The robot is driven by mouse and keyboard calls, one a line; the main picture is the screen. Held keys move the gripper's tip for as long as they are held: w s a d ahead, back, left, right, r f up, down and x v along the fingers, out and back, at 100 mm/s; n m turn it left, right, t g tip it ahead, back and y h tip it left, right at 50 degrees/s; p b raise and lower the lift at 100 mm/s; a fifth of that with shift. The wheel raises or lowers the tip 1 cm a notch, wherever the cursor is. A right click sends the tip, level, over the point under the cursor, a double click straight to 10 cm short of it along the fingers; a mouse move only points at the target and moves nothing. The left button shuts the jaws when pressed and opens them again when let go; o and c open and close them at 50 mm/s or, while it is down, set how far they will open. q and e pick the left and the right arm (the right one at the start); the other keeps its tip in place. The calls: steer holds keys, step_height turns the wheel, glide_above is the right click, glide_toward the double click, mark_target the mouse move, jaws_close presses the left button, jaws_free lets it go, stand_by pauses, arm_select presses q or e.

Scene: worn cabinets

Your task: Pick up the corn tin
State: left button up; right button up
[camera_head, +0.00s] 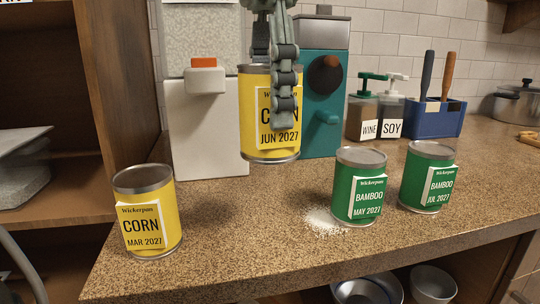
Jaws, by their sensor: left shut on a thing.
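My left gripper (284,85) comes down from the top and is shut on a yellow corn tin (262,144) labelled CORN JUN 2027. Its fingers cover part of the label. This tin appears held upright above the counter, in front of the white and teal machines. A second yellow corn tin (165,215), labelled CORN MAR 2027, stands upright at the front left of the counter. My right gripper is not in view.
Two green bamboo tins (360,187) and (427,177) stand on the counter (240,220) at the right, near white powder (324,222). Behind are a white dispenser (205,130), a teal machine (322,110), sauce bottles (390,105) and a blue utensil holder (435,118).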

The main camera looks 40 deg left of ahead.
arm_select(q)
step_height(320, 180, up, 12)
steer(key=shift+f+p, duration=0.2)
steer(key=shift+p, duration=0.7)
step_height(320, 180, up, 4)
steer(key=shift+f+p, duration=0.1)
steer(key=shift+p, duration=0.45)
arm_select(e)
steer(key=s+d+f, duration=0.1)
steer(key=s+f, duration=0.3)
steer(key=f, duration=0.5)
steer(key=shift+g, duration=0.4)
